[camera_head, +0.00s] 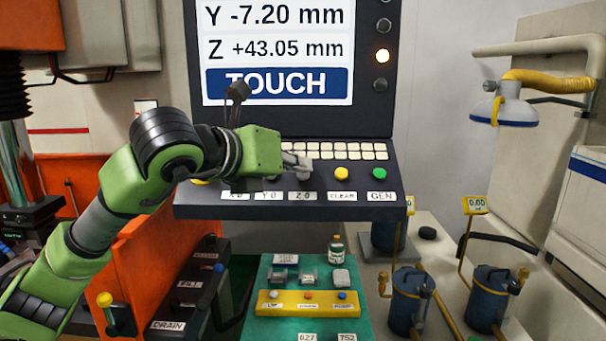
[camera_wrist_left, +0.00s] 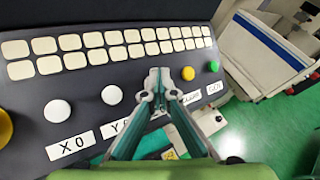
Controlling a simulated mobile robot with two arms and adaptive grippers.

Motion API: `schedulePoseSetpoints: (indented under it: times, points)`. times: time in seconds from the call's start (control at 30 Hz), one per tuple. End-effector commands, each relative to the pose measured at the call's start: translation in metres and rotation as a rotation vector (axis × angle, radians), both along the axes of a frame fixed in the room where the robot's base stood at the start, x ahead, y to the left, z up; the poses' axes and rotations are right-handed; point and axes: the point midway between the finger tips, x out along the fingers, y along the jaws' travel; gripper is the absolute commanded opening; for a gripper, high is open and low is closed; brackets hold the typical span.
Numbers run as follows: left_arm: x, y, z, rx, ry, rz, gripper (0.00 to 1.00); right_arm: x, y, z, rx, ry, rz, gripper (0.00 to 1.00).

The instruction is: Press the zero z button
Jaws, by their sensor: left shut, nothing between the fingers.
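The control panel (camera_head: 420,188) slopes below the screen, with labels X0, Y0, Z0, CLEAR and GEN along its front. The Z0 button is hidden by the gripper in both views. In the left wrist view the fingertips (camera_wrist_left: 158,84) lie between the white Y0 button (camera_wrist_left: 112,94) and the yellow CLEAR button (camera_wrist_left: 188,73). I cannot tell whether they touch the Z0 button. My right gripper is out of view.
The screen (camera_head: 362,75) reads Y -7.20 mm, Z +43.05 mm and TOUCH. A green GEN button (camera_head: 379,174) is at the panel's right, with rows of cream keys (camera_wrist_left: 113,49) behind. A green mat (camera_head: 263,322) with small items lies below. An orange wall (camera_head: 160,270) stands at left.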

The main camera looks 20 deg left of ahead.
Motion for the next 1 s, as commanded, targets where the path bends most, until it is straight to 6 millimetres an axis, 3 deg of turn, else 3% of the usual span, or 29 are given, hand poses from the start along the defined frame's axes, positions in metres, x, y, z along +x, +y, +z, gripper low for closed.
schedulePoseSetpoints:
  times: [0.47, 1.0]
  points:
    - [0.001, 0.0, -0.003, 0.001, 0.003, 0.0, 0.0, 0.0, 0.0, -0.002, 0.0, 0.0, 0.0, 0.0]
    - [-0.007, -0.002, 0.012, 0.0, 0.002, -0.001, 0.0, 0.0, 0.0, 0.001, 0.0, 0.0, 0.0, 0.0]
